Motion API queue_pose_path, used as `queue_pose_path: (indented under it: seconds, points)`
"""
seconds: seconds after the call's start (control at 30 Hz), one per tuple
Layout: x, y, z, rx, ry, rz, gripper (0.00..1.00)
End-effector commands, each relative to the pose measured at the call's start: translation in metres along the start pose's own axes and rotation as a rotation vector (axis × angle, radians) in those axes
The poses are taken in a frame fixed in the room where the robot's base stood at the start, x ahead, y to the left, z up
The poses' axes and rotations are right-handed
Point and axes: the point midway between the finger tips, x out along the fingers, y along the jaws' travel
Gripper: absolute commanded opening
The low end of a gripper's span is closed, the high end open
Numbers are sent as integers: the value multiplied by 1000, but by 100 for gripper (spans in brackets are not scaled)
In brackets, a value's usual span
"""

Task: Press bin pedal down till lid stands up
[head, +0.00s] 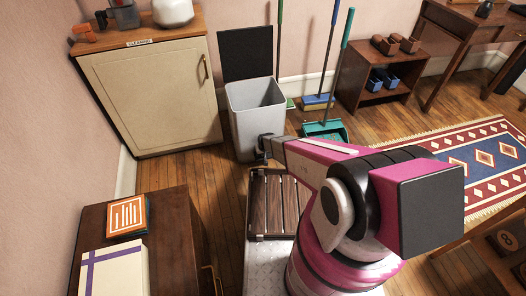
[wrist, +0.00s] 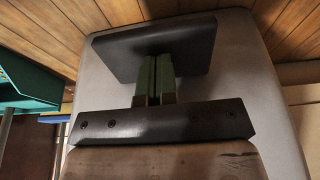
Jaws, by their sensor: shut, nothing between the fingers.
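The grey bin (head: 257,108) stands against the back wall beside the cabinet. Its dark lid (head: 246,53) stands upright at the back, and the bin's mouth is open. My gripper (head: 261,154) is low at the bin's front, with the fingertips hard to make out there. In the wrist view, my gripper's green fingers (wrist: 154,72) are shut together and empty, with their tips over the black pedal (wrist: 188,42). They look to be touching the pedal, which sits in front of the bin's grey body (wrist: 243,70).
A cream cabinet (head: 155,95) stands close on the left. A teal dustpan (head: 325,130) and brooms lean to the right of the bin. A slatted wooden piece (head: 273,203) lies below my arm. A patterned rug (head: 480,165) covers the right floor.

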Motion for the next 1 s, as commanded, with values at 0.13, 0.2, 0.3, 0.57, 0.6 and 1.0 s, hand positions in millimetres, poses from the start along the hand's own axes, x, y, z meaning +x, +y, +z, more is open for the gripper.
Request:
queue_pose_path:
  seconds: [0.13,0.2,0.3,0.57,0.6,1.0]
  points:
    - [11,0,4,0,-14,0,0]
    - [12,0,4,0,-16,0,0]
    - [11,0,4,0,-16,0,0]
    - [-16,2,0,1,-11,0,0]
    - [-24,2,-1,1,-9,0,0]
    - [-110,3,10,2,-1,0,0]
